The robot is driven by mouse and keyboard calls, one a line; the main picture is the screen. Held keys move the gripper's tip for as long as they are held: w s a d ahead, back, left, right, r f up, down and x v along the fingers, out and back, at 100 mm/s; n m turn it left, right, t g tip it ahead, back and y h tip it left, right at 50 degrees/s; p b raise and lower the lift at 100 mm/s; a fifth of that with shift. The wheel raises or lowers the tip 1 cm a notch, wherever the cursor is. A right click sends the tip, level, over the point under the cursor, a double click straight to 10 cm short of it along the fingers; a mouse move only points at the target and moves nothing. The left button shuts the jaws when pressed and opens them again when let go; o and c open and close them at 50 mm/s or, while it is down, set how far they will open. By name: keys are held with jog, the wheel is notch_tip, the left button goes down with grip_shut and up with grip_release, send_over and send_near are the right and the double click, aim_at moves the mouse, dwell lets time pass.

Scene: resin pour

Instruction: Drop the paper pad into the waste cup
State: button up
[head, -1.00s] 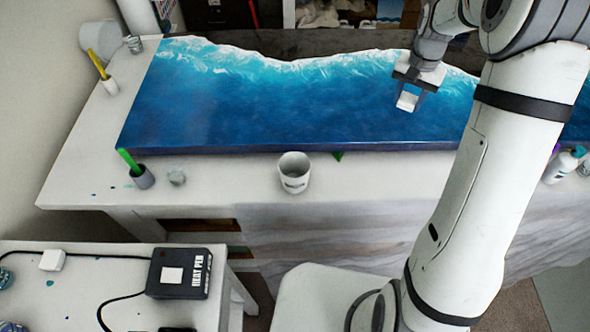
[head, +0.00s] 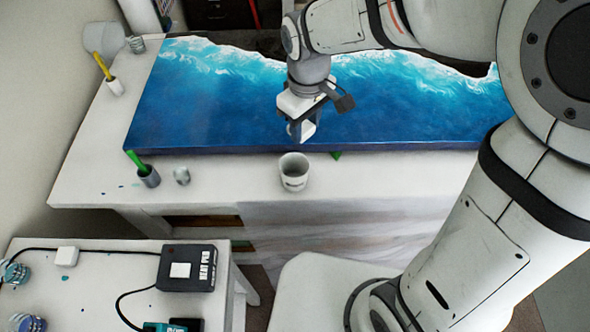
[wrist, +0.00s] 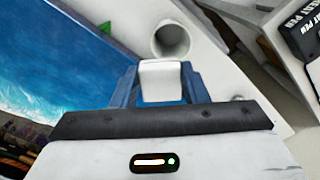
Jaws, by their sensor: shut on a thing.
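The white paper pad (wrist: 162,82) is held between the two blue-grey fingers of my gripper (wrist: 160,84) in the wrist view. In the head view my gripper (head: 302,130) is above the near part of the blue resin panel, and the pad (head: 302,132) shows pale at its tip. The white waste cup (head: 294,182) stands upright on the table in front of the panel, just nearer than my gripper. In the wrist view the cup (wrist: 171,42) is open towards me, beyond the pad, and its inside looks empty.
The blue resin panel (head: 200,110) covers most of the white table (head: 90,180). A small green piece (head: 336,155) lies by the panel's edge near the cup. A holder with a green stick (head: 148,176) and a clear cup (head: 182,175) stand to the left. A black heat pen box (head: 187,268) sits on the lower table.

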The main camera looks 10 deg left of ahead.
notch_tip(320, 180, down, 6)
jog(key=b, duration=0.4)
jog(key=o, duration=1)
jog(key=shift+o, duration=0.2)
notch_tip(320, 180, up, 8)
jog(key=shift+f+b, duration=0.1)
jog(key=shift+b, duration=0.45)
jog(key=s+d+m+t, duration=0.1)
jog(key=s+d+m, duration=0.1)
jog(key=d+m, duration=0.2)
jog(key=s+d+m+t, duration=0.1)
jog(key=s+d+m, duration=0.2)
jog(key=d, duration=0.8)
jog(key=s+d+m+t, duration=0.1)
jog(key=s+d+m, duration=0.1)
jog(key=d+m, duration=0.2)
jog(key=d, duration=0.3)
jog(key=shift+s+d+m, duration=0.25)
jog(key=shift+s+m, duration=0.05)
